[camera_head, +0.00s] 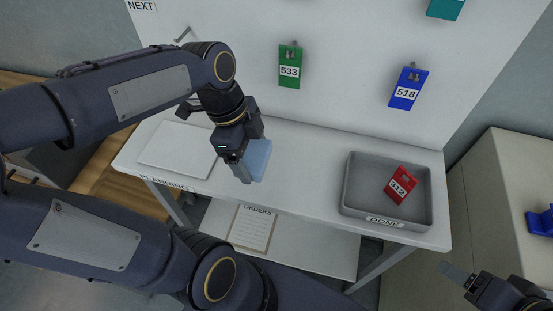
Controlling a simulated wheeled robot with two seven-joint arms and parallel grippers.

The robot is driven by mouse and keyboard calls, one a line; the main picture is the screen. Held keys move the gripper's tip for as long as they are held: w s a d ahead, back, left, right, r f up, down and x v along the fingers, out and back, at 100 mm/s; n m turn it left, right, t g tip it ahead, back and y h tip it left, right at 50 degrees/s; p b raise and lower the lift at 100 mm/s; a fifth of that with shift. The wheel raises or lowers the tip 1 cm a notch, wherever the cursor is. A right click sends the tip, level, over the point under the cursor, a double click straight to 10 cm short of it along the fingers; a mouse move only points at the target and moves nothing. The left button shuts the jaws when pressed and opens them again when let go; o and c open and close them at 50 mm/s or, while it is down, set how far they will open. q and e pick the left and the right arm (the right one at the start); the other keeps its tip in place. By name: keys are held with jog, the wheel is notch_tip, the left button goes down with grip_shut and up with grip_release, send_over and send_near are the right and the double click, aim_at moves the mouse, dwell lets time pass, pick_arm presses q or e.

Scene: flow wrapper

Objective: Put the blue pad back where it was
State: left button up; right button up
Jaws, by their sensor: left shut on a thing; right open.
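The blue pad (260,158) is a light blue flat piece, tilted, held in my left gripper (245,170). The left gripper is shut on it, above the white table (310,163) near its middle. The pad is partly hidden behind the gripper's fingers. My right gripper (464,281) is open and empty at the lower right, away from the table and partly cut off by the frame edge.
A white sheet or plate (177,150) lies at the table's left, by the PLANNING label. A grey DONE tray (360,185) holds a red 312 tag (407,180). Green 533 (289,78) and blue 518 (412,78) tags hang on the board. An ORDERS sheet (252,229) lies below.

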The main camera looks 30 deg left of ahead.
pick_arm(q)
send_over(276, 170)
jog(key=f, duration=0.4)
jog(key=a+f, duration=0.1)
jog(key=f, duration=0.1)
jog(key=shift+s+f, duration=0.15)
jog(key=shift+f, duration=1.65)
